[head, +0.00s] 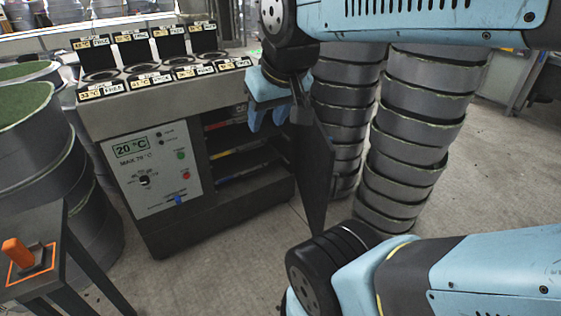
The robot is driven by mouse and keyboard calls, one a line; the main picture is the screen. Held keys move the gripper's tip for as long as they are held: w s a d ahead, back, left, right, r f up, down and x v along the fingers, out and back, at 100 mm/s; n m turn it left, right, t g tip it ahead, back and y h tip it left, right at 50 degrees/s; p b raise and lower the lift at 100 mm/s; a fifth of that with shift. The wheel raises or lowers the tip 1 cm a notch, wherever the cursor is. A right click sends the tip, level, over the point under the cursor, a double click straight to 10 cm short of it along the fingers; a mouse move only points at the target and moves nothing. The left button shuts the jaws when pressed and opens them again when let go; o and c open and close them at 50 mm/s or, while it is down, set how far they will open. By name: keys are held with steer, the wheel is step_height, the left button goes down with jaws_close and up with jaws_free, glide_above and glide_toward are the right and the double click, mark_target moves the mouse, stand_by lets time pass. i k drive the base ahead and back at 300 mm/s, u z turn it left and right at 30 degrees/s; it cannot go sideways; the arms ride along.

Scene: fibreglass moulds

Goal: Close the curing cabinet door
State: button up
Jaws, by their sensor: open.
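The curing cabinet (225,228) stands left of centre, with a light control panel (155,172) reading 20 °C on its front. Its front opening shows dark shelves with several coloured items. The cabinet door (316,175) is a dark panel standing open at the right side of the opening, seen nearly edge-on. My gripper (267,118), with light blue fingers, is open in front of the upper part of the opening, just left of the door's upper part. I cannot tell whether it touches the door. My arm hides part of the scene above and at lower right.
Tall stacks of grey ring-shaped moulds (415,140) stand right behind the door. Round moulds with green tops (25,112) stand at left. A dark stand with an orange lever (18,252) is at lower left. Labelled wells line the cabinet top. Floor in front is clear.

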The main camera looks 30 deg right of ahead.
mark_target(314, 152)
steer(key=z, duration=0.6)
steer(key=i, duration=0.1)
steer(key=u, duration=2.5)
steer(key=k, duration=1.95)
steer(key=z, duration=1.8)
steer(key=i, duration=0.65)
steer(key=z, duration=0.1)
